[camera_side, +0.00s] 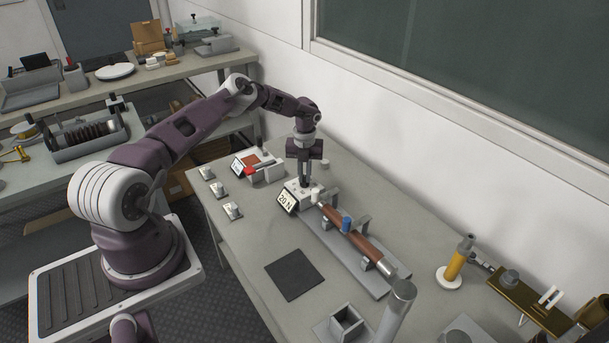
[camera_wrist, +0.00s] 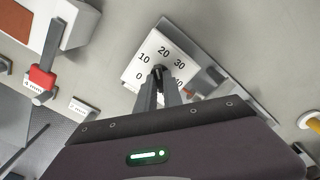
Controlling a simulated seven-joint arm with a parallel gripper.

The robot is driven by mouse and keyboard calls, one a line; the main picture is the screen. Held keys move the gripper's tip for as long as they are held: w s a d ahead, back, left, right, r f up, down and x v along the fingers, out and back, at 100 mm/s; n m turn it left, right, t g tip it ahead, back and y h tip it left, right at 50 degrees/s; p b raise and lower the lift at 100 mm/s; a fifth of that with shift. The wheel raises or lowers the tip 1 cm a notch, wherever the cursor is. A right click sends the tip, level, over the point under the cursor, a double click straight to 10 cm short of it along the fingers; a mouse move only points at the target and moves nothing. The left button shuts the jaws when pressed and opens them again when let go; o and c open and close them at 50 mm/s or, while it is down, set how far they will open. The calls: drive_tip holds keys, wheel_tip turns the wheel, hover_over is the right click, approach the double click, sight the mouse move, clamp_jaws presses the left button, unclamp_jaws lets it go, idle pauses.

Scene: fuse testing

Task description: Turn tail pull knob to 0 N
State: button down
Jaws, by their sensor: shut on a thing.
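The tail pull knob (camera_wrist: 158,70) is a small dark knob on a white dial face (camera_wrist: 138,66) marked 0, 10, 20, 30 and 40. The 40 is partly covered. In the side view the white knob box carries a tilted display (camera_side: 287,201) that reads 20 N. My gripper (camera_side: 305,185) points straight down over this box with its fingers at the knob. In the wrist view my gripper (camera_wrist: 160,84) is shut on the knob, and its fingers hide part of it. The knob's pointer cannot be made out clearly.
A long grey fixture (camera_side: 350,254) holding a brown tube (camera_side: 352,236) runs from the knob box towards the front right.

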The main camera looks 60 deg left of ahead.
sight(304, 177)
drive_tip(key=n, duration=0.4)
drive_tip(key=shift+r+n, duration=0.1)
drive_tip(key=shift+n, duration=0.2)
drive_tip(key=n, duration=0.3)
drive_tip(key=shift+n, duration=0.4)
drive_tip(key=n, duration=0.4)
drive_tip(key=shift+a, duration=0.1)
drive_tip(key=shift+n, duration=2.2)
drive_tip(key=c, duration=1.5)
unclamp_jaws()
wheel_tip(304, 177, up, 7)
drive_tip(key=shift+r, duration=0.1)
